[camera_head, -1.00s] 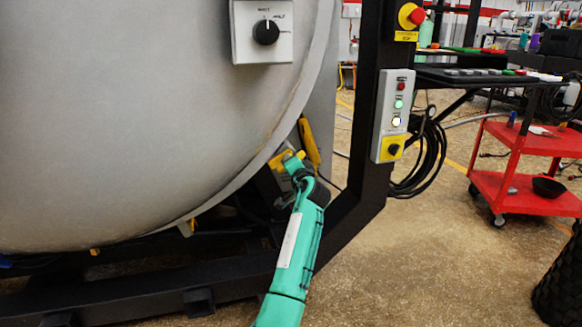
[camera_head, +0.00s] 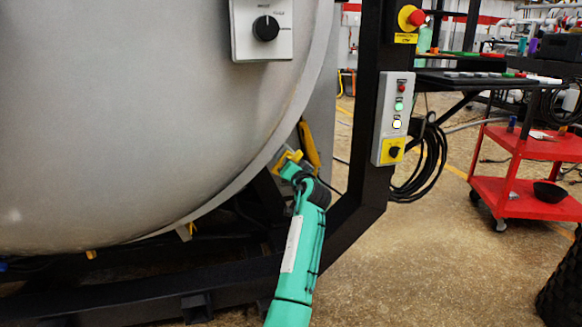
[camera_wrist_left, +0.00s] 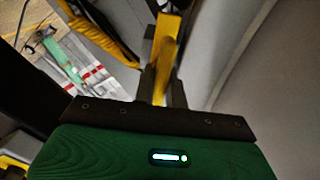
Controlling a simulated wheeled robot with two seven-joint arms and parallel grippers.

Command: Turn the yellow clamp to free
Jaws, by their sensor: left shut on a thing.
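The yellow clamp (camera_head: 287,159) sits at the lower right rim of the big grey furnace door (camera_head: 150,110). In the left wrist view the clamp's yellow bar (camera_wrist_left: 166,42) stands between my left gripper's dark fingers. My left gripper (camera_wrist_left: 162,85) is shut on this bar. In the head view my teal left arm reaches up from the bottom, and the wrist partly hides the clamp and the fingers. My right gripper is in neither view.
Another yellow bar (camera_head: 310,147) stands just right of the clamp, close to the rim. A black frame post (camera_head: 372,115) with a button box (camera_head: 393,117) rises to the right. A red cart (camera_head: 520,185) stands farther right, with open floor before it.

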